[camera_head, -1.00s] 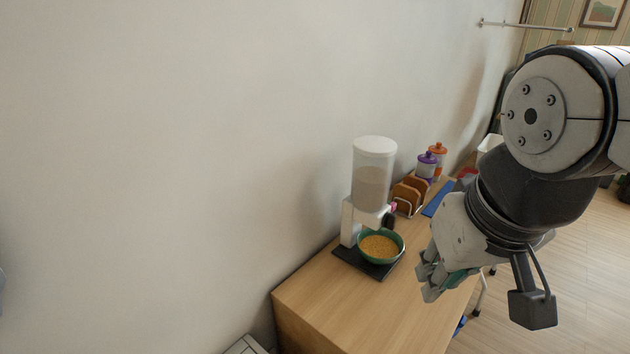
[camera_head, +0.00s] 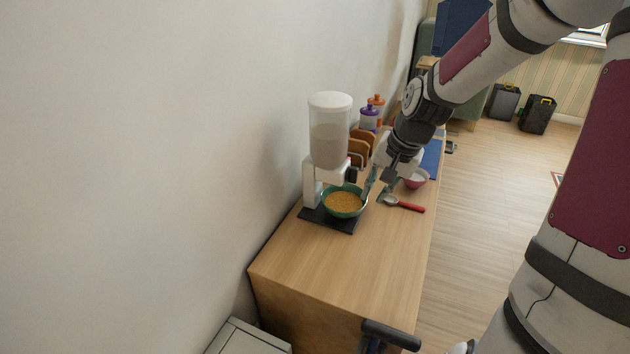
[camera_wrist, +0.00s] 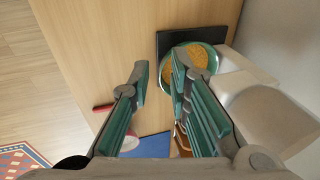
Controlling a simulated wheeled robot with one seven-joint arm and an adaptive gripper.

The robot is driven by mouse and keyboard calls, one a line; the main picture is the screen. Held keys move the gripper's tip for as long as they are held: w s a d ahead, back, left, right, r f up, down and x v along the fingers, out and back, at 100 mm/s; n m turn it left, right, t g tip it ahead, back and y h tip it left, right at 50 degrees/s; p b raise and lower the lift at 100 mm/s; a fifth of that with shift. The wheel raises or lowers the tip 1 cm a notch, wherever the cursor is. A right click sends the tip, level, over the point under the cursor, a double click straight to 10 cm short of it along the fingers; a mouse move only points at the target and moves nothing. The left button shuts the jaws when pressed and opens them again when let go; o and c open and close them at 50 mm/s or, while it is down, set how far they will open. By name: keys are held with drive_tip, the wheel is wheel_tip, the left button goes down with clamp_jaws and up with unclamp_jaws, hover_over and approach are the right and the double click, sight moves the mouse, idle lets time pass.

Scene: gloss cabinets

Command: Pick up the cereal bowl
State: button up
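The cereal bowl (camera_head: 343,215) is green and full of yellow-orange cereal. It stands upright on the black base of the cereal dispenser (camera_head: 330,130), under its spout. My gripper (camera_head: 373,196) is just right of the bowl in the head view, pointing down with its fingers apart. One fingertip overlaps the near rim of the bowl (camera_wrist: 214,60), and the other is over bare wood. I cannot tell whether that fingertip touches the bowl.
A red-handled spoon (camera_head: 407,205) and a pink bowl (camera_head: 417,180) lie to the right of my gripper. A toast rack (camera_head: 357,150) and lidded jars (camera_head: 369,117) stand behind. The wooden counter (camera_head: 345,270) is clear in front. The wall is close on the left.

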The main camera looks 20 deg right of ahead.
drive_tip(key=w+d+f+m+t+y, duration=0.1)
drive_tip(key=w+d+f+m+t, duration=0.15)
drive_tip(key=w+d, duration=0.2)
drive_tip(key=b, duration=0.2)
approach(343, 204)
drive_tip(key=s, duration=0.3)
drive_tip(key=shift+s+d+f+m+g, duration=0.25)
drive_tip(key=shift+s+d+f+m, duration=0.1)
drive_tip(key=shift+d+f, duration=0.05)
drive_tip(key=shift+s+a+b+x, duration=0.15)
drive_tip(key=shift+b+x, duration=0.25)
drive_tip(key=shift+x, duration=0.95)
drive_tip(key=shift+s+a+b+x, duration=0.15)
drive_tip(key=shift+b+x, duration=0.25)
drive_tip(key=shift+x, duration=0.95)
drive_tip(key=shift+w, duration=0.1)
clamp_jaws()
